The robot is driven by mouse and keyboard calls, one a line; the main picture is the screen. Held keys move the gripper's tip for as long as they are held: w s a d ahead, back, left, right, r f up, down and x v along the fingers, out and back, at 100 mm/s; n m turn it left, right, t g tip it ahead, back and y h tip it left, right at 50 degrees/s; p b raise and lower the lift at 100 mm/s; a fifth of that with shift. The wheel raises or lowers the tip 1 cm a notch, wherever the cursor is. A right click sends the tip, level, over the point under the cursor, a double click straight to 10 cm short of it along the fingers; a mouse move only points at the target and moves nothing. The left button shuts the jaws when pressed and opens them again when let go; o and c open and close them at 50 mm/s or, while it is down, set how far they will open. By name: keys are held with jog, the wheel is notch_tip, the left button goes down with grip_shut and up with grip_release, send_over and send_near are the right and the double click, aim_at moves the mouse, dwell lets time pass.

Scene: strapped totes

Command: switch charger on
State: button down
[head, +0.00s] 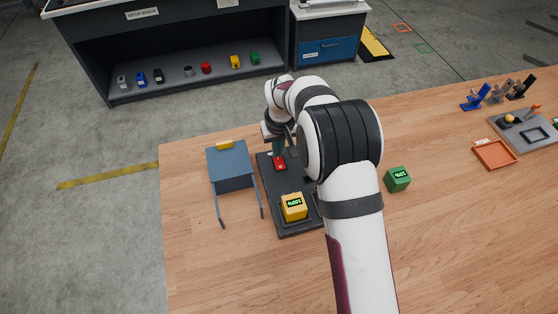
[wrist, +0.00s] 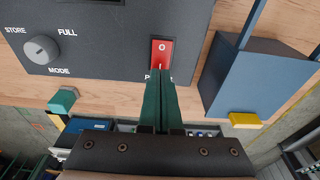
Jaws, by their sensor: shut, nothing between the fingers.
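The charger is a dark flat unit (head: 290,228) on the table. Its red rocker switch (head: 279,162) sits near the far end; in the wrist view the switch (wrist: 162,50) shows an O at the top and a light mark lower down. A yellow battery (head: 294,207) reading about 100% sits in the charger's near end. My gripper (head: 279,148) is shut and empty, pointing down at the switch. In the wrist view its green fingertips (wrist: 160,74) overlap the switch's lower end and hide part of the label there; I cannot tell whether they touch it.
A knob (wrist: 41,50) marked STORE, FULL and MODE is on the charger. A blue box with bars (head: 229,162) stands close to the charger's left. A green battery (head: 397,179) lies to the right. An orange tray (head: 494,154) and grey tray (head: 530,137) lie farther right.

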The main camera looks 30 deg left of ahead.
aim_at(280, 159)
jog(key=shift+f, duration=0.65)
jog(key=shift+r, duration=3.5)
jog(key=s+d+r+m, duration=0.25)
jog(key=d+r, duration=0.25)
jog(key=d, duration=0.4)
jog(key=s+d+r+m, duration=0.25)
jog(key=d+r, duration=0.35)
jog(key=d, duration=0.3)
jog(key=s+d+m, duration=0.4)
jog(key=s+d, duration=0.2)
jog(key=s, duration=0.4)
jog(key=s+d+m+g, duration=0.1)
jog(key=s+d+m, duration=0.4)
jog(key=s, duration=0.6)
jog(key=shift+s+d+m+y, duration=0.25)
jog(key=shift+d+m+y, duration=0.05)
jog(key=shift+d, duration=0.7)
